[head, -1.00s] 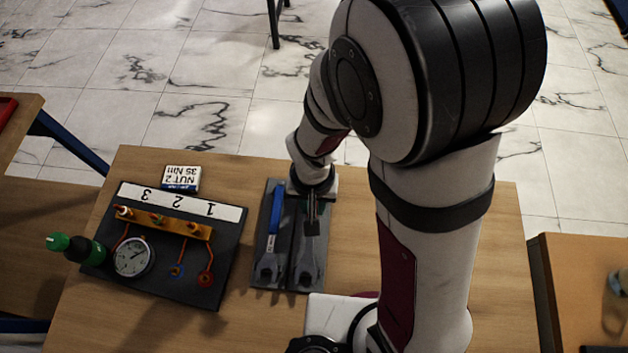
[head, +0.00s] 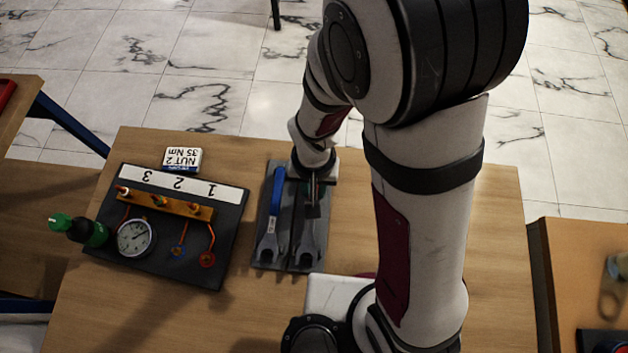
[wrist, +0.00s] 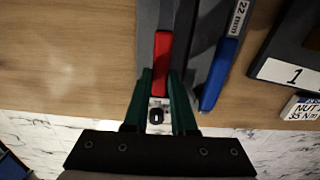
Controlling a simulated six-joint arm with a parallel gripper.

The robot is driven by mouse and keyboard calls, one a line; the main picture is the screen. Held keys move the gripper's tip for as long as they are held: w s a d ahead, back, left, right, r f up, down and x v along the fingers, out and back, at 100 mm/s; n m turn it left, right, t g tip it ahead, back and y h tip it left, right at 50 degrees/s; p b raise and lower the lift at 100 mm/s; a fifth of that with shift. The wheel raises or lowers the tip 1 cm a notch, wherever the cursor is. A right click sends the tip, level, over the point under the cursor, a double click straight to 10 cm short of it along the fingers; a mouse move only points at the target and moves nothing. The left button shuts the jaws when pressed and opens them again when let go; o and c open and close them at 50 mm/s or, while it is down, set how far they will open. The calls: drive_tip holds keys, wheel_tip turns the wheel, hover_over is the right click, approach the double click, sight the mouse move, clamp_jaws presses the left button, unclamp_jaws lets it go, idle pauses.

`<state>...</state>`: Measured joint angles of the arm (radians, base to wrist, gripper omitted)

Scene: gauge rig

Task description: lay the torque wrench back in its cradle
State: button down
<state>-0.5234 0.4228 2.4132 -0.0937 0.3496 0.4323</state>
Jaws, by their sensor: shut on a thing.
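The grey cradle (head: 287,232) lies on the table below my arm. A wrench with a grey open-ended head (head: 303,246) lies along its right side. In the wrist view its handle is red (wrist: 162,50); I take it for the torque wrench. My gripper (head: 313,190) is at the far end of that wrench. In the wrist view my green fingers (wrist: 163,76) are shut on the red handle, one on each side. A blue-handled wrench (head: 275,205) marked 22 mm lies beside it in the cradle. I cannot tell whether the red-handled wrench is fully seated.
Bare table lies right of the cradle.

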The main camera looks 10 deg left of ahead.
drive_tip(key=shift+f, duration=0.25)
drive_tip(key=c, duration=0.7)
unclamp_jaws()
drive_tip(key=shift+o, duration=0.2)
wheel_tip(320, 180, up, 16)
drive_tip(key=shift+f, duration=0.1)
drive_tip(key=shift+o, duration=1.2)
drive_tip(key=shift+w, duration=0.1)
drive_tip(key=o, duration=0.4)
drive_tip(key=w+r+m, duration=0.1)
drive_tip(key=m, duration=0.1)
drive_tip(key=w+r+m, duration=0.1)
drive_tip(key=r+m, duration=0.1)
drive_tip(key=m, duration=0.1)
drive_tip(key=w+r+m, duration=0.1)
drive_tip(key=r+m, duration=0.1)
drive_tip(key=m, duration=0.1)
wheel_tip(320, 180, up, 5)
drive_tip(key=w+m, duration=0.2)
drive_tip(key=m, duration=0.8)
wheel_tip(320, 180, down, 10)
drive_tip(key=shift+w+d+r, duration=0.1)
drive_tip(key=shift+d+r, duration=0.05)
